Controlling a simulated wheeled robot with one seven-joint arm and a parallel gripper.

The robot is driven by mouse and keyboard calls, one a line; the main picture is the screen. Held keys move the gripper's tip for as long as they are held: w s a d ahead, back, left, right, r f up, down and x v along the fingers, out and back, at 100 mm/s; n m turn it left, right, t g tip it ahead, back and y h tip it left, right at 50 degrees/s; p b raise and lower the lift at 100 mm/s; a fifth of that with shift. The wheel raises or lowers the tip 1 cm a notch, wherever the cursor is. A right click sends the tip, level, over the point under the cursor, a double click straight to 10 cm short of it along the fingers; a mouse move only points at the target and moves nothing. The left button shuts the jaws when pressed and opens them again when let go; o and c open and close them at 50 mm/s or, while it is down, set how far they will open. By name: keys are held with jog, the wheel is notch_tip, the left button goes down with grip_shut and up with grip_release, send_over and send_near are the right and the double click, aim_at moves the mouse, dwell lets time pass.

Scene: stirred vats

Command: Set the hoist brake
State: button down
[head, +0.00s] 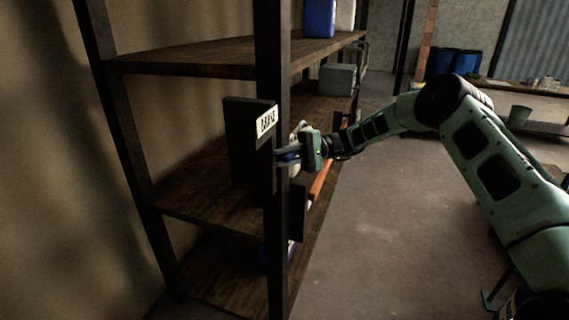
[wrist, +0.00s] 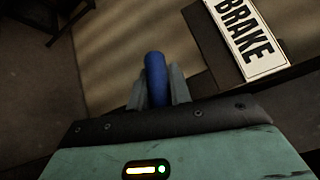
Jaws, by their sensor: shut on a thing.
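A dark brake box (head: 243,150) is mounted at the front post of the shelf, with a white "BRAKE" plate (head: 266,121) at its upper edge. The plate shows large and tilted at the upper right of the wrist view (wrist: 246,38). My gripper (head: 284,155) is just below the plate, reaching in from the right. In the wrist view, my gripper (wrist: 158,92) is shut on a blue round handle (wrist: 155,68), whose end stands out beyond the fingers. The handle's base and pivot are hidden, so I cannot tell its full angle.
The wooden shelf (head: 190,58) with dark posts stands at the left. It holds a blue container (head: 320,18) and a grey box (head: 337,79). An orange object (head: 320,180) lies behind my gripper. Open floor (head: 380,230) lies right of the shelf.

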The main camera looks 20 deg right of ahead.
jog(key=m+y+b, duration=0.2)
jog(key=m, duration=0.1)
jog(key=shift+d+y+b, duration=0.1)
jog(key=shift+y+b, duration=0.2)
jog(key=shift+b, duration=0.1)
jog(key=m+y, duration=0.1)
jog(key=m+t+y+b, duration=0.1)
jog(key=m, duration=0.1)
jog(key=m+t+y, duration=0.1)
jog(key=m, duration=0.1)
jog(key=shift+w+d+r+b, duration=0.1)
jog(key=shift+w+r+b, duration=0.05)
jog(key=shift+r+b, duration=0.2)
jog(key=m+t+y, duration=0.1)
jog(key=m+t, duration=0.1)
jog(key=m+t+y, duration=0.1)
jog(key=m+t, duration=0.1)
jog(key=m, duration=0.1)
jog(key=shift+w+r+t, duration=0.1)
jog(key=shift+r+t, duration=0.05)
jog(key=shift+t, duration=0.25)
jog(key=shift+w+d+m+t+h+p, duration=0.1)
jog(key=shift+m+t+h+p, duration=0.15)
jog(key=shift+m+t, duration=1.75)
jog(key=shift+w+d+m+t+h+p, duration=0.1)
jog(key=shift+m+t+h+p, duration=0.1)
jog(key=shift+m+t, duration=1.75)
jog(key=shift+m, duration=0.65)
jog(key=c, duration=1.3)
grip_release()
